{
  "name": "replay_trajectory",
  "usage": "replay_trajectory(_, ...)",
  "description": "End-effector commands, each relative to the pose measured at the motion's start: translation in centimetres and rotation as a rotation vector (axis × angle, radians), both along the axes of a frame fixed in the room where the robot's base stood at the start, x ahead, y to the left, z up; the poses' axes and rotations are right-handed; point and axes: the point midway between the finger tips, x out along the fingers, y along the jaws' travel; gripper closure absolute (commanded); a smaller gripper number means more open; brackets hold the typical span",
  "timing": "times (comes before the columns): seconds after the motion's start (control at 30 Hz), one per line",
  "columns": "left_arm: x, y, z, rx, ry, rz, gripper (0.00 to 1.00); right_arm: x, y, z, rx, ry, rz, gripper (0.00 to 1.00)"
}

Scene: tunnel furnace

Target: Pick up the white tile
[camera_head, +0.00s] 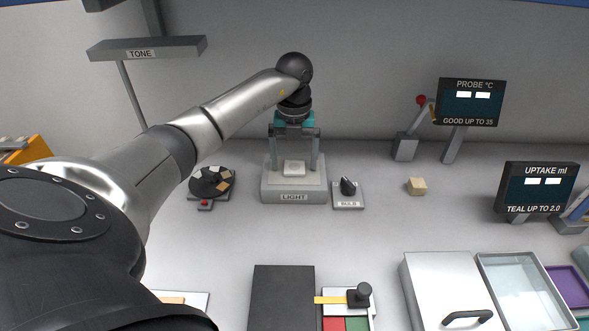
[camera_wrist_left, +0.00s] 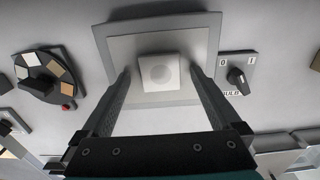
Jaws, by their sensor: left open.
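The white tile (camera_head: 294,168) is a small pale square block lying on the grey light stand (camera_head: 293,191) labelled LIGHT. In the left wrist view the tile (camera_wrist_left: 158,73) has a faint round mark on top and lies on the stand's pale top plate (camera_wrist_left: 120,50). My left gripper (camera_head: 295,168) points down over the stand. Its fingers are open, one on each side of the tile with gaps between; in the wrist view the gripper (camera_wrist_left: 162,80) shows the tile between its fingertips, and I cannot tell their exact height. My right gripper is not in view.
A BULB knob (camera_head: 348,188) is right of the stand. A round dial with coloured swatches (camera_head: 212,182) is left. A beige block (camera_head: 417,186) lies farther right on the bench. A dark panel (camera_head: 282,297) and a lidded white box (camera_head: 446,285) are in front.

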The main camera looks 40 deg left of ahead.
Motion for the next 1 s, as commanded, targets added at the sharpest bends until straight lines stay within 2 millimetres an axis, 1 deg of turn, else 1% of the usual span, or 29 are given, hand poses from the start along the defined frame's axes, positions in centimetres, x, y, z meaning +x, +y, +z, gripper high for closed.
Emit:
replay_trajectory(0.2,0.04,0.0,-0.08,0.0,-0.001,0.0,0.04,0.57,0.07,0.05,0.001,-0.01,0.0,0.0)
replay_trajectory(1.0,0.03,0.03,-0.04,0.0,-0.001,0.001,0.93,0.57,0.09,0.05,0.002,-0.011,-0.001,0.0)
